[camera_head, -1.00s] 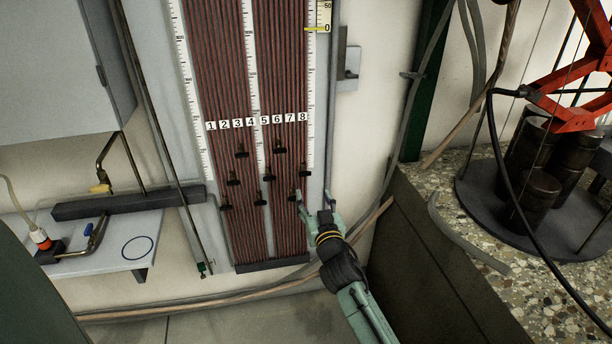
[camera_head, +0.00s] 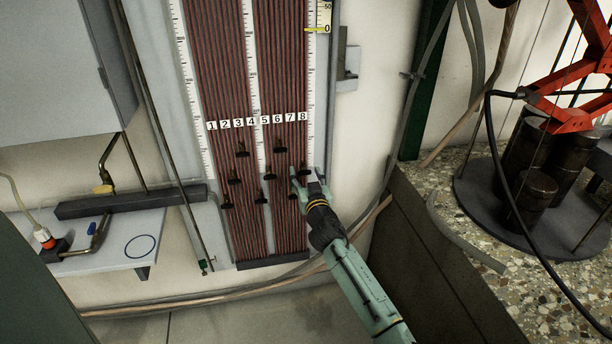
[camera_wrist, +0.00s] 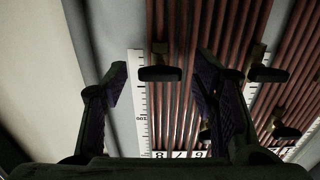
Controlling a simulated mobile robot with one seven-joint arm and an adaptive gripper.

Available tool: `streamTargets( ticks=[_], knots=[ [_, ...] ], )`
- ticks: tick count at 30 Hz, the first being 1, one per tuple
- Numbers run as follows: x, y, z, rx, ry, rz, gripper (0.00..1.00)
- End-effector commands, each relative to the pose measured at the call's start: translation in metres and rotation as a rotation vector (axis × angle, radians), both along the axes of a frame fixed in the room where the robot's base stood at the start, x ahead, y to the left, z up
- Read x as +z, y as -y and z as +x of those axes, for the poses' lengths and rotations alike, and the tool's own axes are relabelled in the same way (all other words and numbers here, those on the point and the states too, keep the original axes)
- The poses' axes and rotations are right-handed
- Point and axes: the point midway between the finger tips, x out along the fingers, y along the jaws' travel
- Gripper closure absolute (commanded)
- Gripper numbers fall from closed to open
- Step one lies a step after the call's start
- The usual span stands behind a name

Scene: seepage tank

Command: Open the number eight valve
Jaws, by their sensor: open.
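The panel of reddish-brown tubes (camera_head: 284,90) carries labels 1 to 8 and small dark valves staggered below them. The number eight valve (camera_head: 304,169) is at the right edge of the tubes, below label 8. In the wrist view, the number eight valve (camera_wrist: 160,73) shows as a black crosswise handle with a brassy stem, nearly in line with the upside-down label 8 (camera_wrist: 159,154). My gripper (camera_head: 306,174) is open in front of it. In the wrist view my gripper (camera_wrist: 161,78) has one finger on either side of the handle, with gaps to both.
The number seven valve (camera_head: 293,195) sits just below and left; part of it is behind my gripper. Other valves (camera_head: 269,175) stand close by on the left. A dark wall (camera_head: 420,240) and a stone-topped ledge (camera_head: 480,220) are to the right.

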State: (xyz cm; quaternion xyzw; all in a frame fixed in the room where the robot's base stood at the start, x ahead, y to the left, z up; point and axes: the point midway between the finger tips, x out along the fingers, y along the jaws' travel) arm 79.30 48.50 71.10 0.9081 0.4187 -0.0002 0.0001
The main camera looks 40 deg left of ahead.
Motion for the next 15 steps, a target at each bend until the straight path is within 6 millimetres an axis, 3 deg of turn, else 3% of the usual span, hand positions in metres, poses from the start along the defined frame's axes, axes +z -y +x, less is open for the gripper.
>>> streamTargets(
  ticks=[6,15],
  knots=[
    [0.0002,-0.0002,0.0001,0.000,0.000,0.000,0.47],
    [0.0001,0.0001,0.0001,0.000,0.000,0.000,0.66]
  ],
)
